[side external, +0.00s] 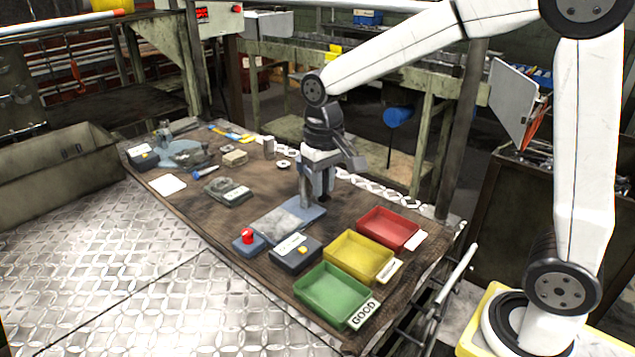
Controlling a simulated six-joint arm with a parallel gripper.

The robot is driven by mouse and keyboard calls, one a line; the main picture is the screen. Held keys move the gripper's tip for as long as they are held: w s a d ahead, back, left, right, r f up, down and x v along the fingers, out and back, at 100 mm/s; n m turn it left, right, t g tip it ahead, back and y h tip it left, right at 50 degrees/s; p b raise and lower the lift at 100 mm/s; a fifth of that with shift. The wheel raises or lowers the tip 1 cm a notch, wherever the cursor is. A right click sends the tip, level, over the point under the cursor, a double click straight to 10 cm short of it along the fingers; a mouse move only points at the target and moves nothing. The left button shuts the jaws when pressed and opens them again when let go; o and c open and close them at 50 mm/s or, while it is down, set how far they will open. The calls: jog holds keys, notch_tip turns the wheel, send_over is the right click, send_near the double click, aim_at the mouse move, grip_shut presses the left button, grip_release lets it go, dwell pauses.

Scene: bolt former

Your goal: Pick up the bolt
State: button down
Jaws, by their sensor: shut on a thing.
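My gripper (314,198) points straight down over the blue-grey plate (285,220) near the middle of the workbench. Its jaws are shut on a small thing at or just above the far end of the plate. I take this to be the bolt, but it is mostly hidden by the fingers and too small to make out. I cannot tell whether it touches the plate.
A red tray (387,229), a yellow tray (358,256) and a green tray (332,295) marked GOOD stand at the right of the wooden bench (165,205). A red button box (248,241) and a dark box (295,254) stand in front of the plate. Tools lie farther left.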

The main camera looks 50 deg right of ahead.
aim_at(327, 196)
jog(key=shift+s+r, duration=0.2)
jog(key=shift+s, duration=0.25)
dwell(0.5)
jog(key=shift+r, duration=1.5)
jog(key=s+d+f, duration=0.3)
jog(key=s+f, duration=0.3)
jog(key=f, duration=0.4)
jog(key=shift+d+f, duration=0.1)
jog(key=shift+f, duration=1.9)
